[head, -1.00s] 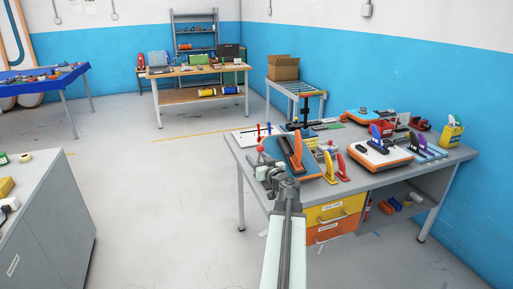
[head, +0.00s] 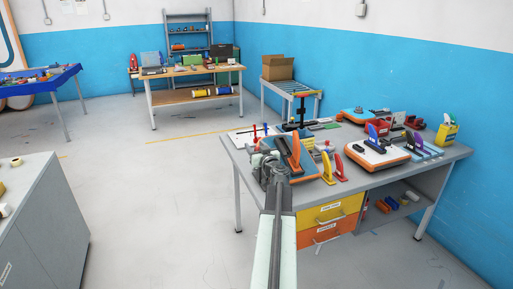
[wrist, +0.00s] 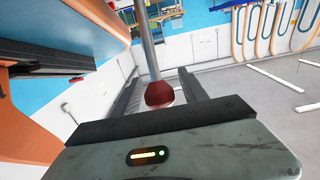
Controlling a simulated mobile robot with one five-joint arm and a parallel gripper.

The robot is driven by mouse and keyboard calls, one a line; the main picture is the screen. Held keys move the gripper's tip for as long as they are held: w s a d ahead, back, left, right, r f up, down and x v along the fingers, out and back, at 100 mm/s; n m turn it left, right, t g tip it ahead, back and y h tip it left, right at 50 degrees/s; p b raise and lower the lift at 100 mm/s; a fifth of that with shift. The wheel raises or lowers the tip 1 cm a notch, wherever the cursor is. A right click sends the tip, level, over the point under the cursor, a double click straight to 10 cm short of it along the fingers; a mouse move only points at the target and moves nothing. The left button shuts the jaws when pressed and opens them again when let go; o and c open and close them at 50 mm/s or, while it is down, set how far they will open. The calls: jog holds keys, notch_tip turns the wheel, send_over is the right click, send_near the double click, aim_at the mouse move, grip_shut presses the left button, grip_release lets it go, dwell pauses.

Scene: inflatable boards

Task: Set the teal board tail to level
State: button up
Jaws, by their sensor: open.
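A board tail with a blue-teal face (head: 310,166) and an orange fin (head: 296,152) sits tilted at the left end of the grey workbench. In the wrist view a board part with a light blue face and orange edge (wrist: 85,22) fills the upper left. A grey rod with a dark red knob (wrist: 159,94) stands between the fingers of my gripper (wrist: 160,78). The fingers are apart on both sides; contact with the knob cannot be told. In the head view my gripper (head: 266,160) is just left of the board tail and hides the knob.
The grey workbench (head: 410,170) also holds yellow and red fins (head: 334,166) and an orange-and-white board (head: 377,154) with a purple fin, right of my gripper. A grey cabinet (head: 35,230) stands at the left. The floor between is clear.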

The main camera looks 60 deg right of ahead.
grip_shut()
dwell(1.4)
